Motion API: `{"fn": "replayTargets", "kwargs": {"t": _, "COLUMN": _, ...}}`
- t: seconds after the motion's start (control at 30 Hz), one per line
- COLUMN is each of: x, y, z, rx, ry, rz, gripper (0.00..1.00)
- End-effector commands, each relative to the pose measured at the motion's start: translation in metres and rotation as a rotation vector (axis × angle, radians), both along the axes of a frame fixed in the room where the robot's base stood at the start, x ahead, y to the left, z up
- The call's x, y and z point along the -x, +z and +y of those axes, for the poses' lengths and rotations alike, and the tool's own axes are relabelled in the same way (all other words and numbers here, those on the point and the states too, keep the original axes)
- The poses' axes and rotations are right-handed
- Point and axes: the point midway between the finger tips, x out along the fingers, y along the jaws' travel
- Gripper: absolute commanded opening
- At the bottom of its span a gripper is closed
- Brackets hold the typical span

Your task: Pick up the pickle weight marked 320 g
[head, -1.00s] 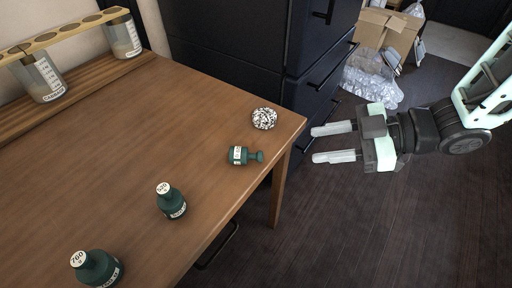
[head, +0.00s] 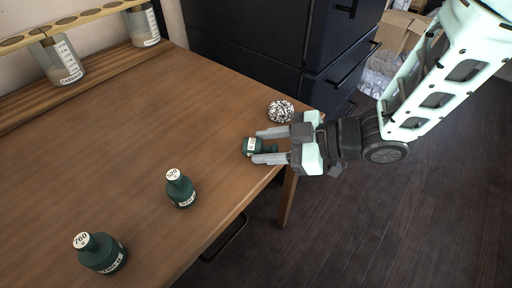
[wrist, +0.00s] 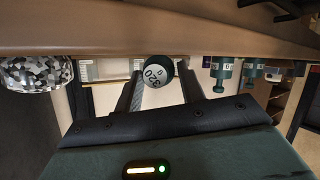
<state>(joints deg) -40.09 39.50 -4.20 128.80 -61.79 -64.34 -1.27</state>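The pickle weight marked 320 g (head: 249,147) is a small dark green weight lying on its side near the table's right edge, its knob toward my gripper. Its round white end label reading 320 g shows in the wrist view (wrist: 157,74). My gripper (head: 262,146) is open, with its pale fingers on either side of the weight in the head view. In the wrist view the weight appears between the two fingers (wrist: 163,90), with a gap visible at the right finger. Contact cannot be told.
A black-and-white speckled round object (head: 280,111) sits close beyond the gripper. Upright green weights marked 520 (head: 181,190) and 760 (head: 102,254) stand nearer. A wooden rack (head: 100,78) holds beakers at the back left. Dark drawers (head: 262,50) stand behind the table (head: 150,130).

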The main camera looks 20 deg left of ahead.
Motion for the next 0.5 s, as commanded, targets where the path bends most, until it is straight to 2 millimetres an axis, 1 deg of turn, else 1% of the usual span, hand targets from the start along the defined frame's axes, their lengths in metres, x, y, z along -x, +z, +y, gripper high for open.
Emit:
{"fn": "replayTargets", "kwargs": {"t": 0.03, "x": 0.0009, "y": -0.0026, "z": 0.0047, "rx": 0.0, "ry": 0.002, "rz": 0.0, "gripper": 0.39}}
{"fn": "replayTargets", "kwargs": {"t": 0.1, "x": 0.0005, "y": -0.0033, "z": 0.008, "rx": 0.0, "ry": 0.0, "rz": -0.001, "gripper": 0.39}}
{"fn": "replayTargets", "kwargs": {"t": 0.33, "x": 0.0003, "y": -0.003, "z": 0.0087, "rx": 0.0, "ry": -0.001, "rz": -0.001, "gripper": 0.39}}
{"fn": "replayTargets", "kwargs": {"t": 0.37, "x": 0.0004, "y": -0.003, "z": 0.0087, "rx": 0.0, "ry": -0.001, "rz": -0.001, "gripper": 0.31}}
{"fn": "replayTargets", "kwargs": {"t": 0.4, "x": 0.0004, "y": -0.003, "z": 0.0086, "rx": 0.0, "ry": -0.001, "rz": -0.001, "gripper": 0.2}}
{"fn": "replayTargets", "kwargs": {"t": 0.47, "x": 0.0004, "y": -0.003, "z": 0.0086, "rx": 0.0, "ry": -0.001, "rz": -0.001, "gripper": 0.03}}
{"fn": "replayTargets", "kwargs": {"t": 0.5, "x": 0.0004, "y": -0.0029, "z": 0.0085, "rx": 0.0, "ry": -0.001, "rz": -0.001, "gripper": 0.01}}
